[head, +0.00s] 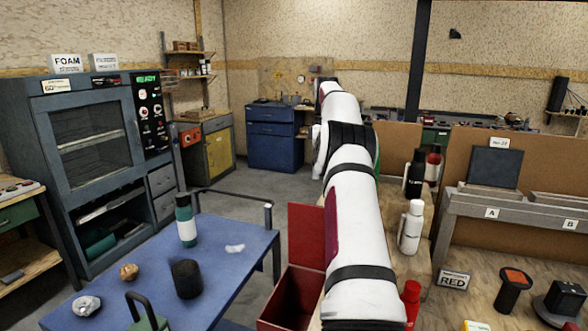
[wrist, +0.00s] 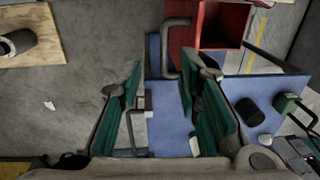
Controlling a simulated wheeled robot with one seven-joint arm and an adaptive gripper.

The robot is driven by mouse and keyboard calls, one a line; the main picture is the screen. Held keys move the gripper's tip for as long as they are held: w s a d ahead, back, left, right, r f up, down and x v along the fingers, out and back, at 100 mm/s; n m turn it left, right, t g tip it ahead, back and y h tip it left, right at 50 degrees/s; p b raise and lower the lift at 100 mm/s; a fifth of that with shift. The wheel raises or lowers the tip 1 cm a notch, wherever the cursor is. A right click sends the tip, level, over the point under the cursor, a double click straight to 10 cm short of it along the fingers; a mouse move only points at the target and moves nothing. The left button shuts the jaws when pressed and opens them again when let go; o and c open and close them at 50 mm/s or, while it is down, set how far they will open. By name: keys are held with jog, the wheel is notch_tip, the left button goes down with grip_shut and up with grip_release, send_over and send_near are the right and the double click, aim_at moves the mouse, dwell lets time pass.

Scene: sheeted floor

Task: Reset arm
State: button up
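My arm (head: 350,200) reaches forward and up through the middle of the head view, away from the camera. My gripper (wrist: 160,105) shows in the wrist view with its two green-padded fingers wide apart. I see nothing held between them; the floor and part of the blue table lie well below. In the head view the gripper itself is too small and hidden behind the arm to make out.
The blue table (head: 225,255) at left holds a green-and-white bottle (head: 187,222), a black cylinder (head: 186,279) and crumpled pieces. A red open bin (head: 290,298) stands beside it. A wooden bench with a white bottle (head: 411,228) is at right. Floor shows beyond.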

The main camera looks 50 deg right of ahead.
jog(key=w+a+r+h, duration=0.15)
jog(key=a+r, duration=0.25)
jog(key=a, duration=0.4)
jog(key=w+a+r+t, duration=0.15)
jog(key=a+r, duration=0.25)
jog(key=a, duration=0.4)
jog(key=w+a+r+g, duration=0.1)
jog(key=w+a+r, duration=0.1)
jog(key=a+r, duration=0.45)
jog(key=s+a+m+t, duration=0.1)
jog(key=s+a, duration=0.2)
jog(key=a, duration=0.5)
jog(key=s+a+m+t, duration=0.1)
jog(key=s+a, duration=0.2)
jog(key=a, duration=0.4)
jog(key=s+a+f+m+t, duration=0.1)
jog(key=s+a+f, duration=0.4)
jog(key=s, duration=0.5)
jog(key=s+a+f+t, duration=0.1)
jog(key=s+a+f, duration=0.5)
jog(key=s+a, duration=0.4)
jog(key=shift+s+f+m, duration=0.3)
jog(key=shift+m, duration=0.1)
jog(key=shift+y, duration=0.25)
